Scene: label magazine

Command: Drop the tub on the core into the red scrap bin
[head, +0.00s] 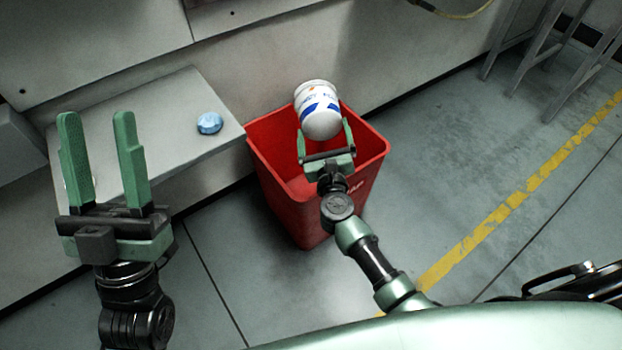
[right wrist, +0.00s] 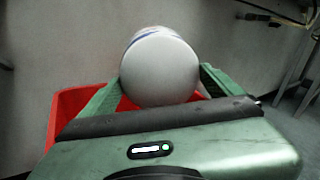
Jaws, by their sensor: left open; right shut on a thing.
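A white tub (head: 319,112) with blue and orange print is held over the red scrap bin (head: 272,139) in the head view. My right gripper (head: 324,134) is shut on the tub, one finger on each side of it. In the right wrist view the tub's pale round end (right wrist: 160,68) faces the camera between the green fingers. The red bin (right wrist: 68,112) shows below and behind it there. My left gripper (head: 101,160) is open and empty at the left, in front of the grey ledge. No core can be made out.
A blue round lid-like object (head: 209,123) lies on the grey ledge (head: 165,140) left of the bin. A wall stands behind the bin. Grey metal legs (head: 550,55) stand at the upper right. The floor right of the bin is clear, with a yellow line (head: 510,197).

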